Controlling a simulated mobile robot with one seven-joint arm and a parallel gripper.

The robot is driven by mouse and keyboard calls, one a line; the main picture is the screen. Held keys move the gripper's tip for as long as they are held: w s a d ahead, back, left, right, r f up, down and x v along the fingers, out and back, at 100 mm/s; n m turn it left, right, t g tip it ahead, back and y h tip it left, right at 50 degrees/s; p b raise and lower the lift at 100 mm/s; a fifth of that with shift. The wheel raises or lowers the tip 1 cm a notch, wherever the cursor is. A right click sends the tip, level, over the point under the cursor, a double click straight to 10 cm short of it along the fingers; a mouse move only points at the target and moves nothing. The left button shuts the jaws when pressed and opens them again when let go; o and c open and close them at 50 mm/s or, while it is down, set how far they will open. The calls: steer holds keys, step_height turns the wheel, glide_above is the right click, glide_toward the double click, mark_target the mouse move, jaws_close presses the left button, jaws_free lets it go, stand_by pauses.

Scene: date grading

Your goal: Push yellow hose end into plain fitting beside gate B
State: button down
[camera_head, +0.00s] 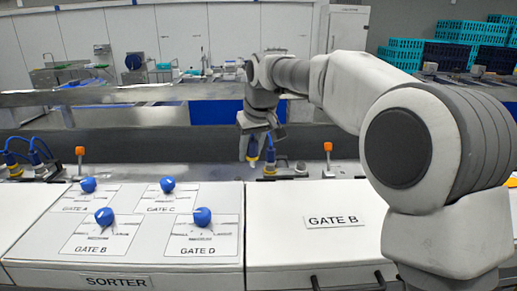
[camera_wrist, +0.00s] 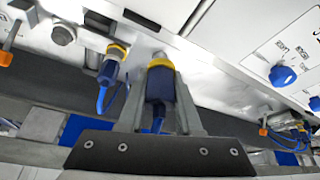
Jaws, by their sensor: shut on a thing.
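My gripper (camera_head: 254,146) is over the metal strip behind the panel marked GATE B (camera_head: 333,220). In the wrist view, its two fingers (camera_wrist: 161,92) are shut on a blue hose end with a yellow collar (camera_wrist: 160,64). A short metal fitting (camera_wrist: 160,55) shows at the collar's far side; I cannot tell whether the hose end is seated on it or just touching. A second blue hose end with a yellow collar (camera_wrist: 110,68) sits beside it, at a fitting on the same metal strip. It also shows in the head view (camera_head: 270,162), right of my gripper.
An orange-tipped lever (camera_head: 328,149) stands right of the hoses, another (camera_head: 80,151) further left. Blue hoses (camera_head: 38,155) are at the far left. The sorter panel (camera_head: 120,250) has several blue knobs. A grey round stub (camera_wrist: 63,35) is on the metal strip.

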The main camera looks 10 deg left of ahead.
steer(key=shift+s+a+p, duration=0.2)
steer(key=shift+a+p, duration=0.15)
steer(key=shift+a, duration=0.7)
steer(key=shift+s+a+p, duration=0.2)
steer(key=shift+a+p, duration=0.15)
steer(key=shift+a, duration=0.7)
steer(key=w+a+f+p, duration=0.1)
steer(key=w+a+p, duration=0.1)
steer(key=w, duration=0.8)
steer(key=shift+w+f+p, duration=0.15)
steer(key=shift+f+p, duration=0.1)
steer(key=shift+p, duration=0.65)
steer(key=shift+f, duration=0.1)
steer(key=shift+f+b, duration=1.95)
steer(key=shift+f, duration=0.9)
steer(key=shift+f, duration=0.2)
steer(key=shift+f+b, duration=0.65)
steer(key=shift+f, duration=0.25)
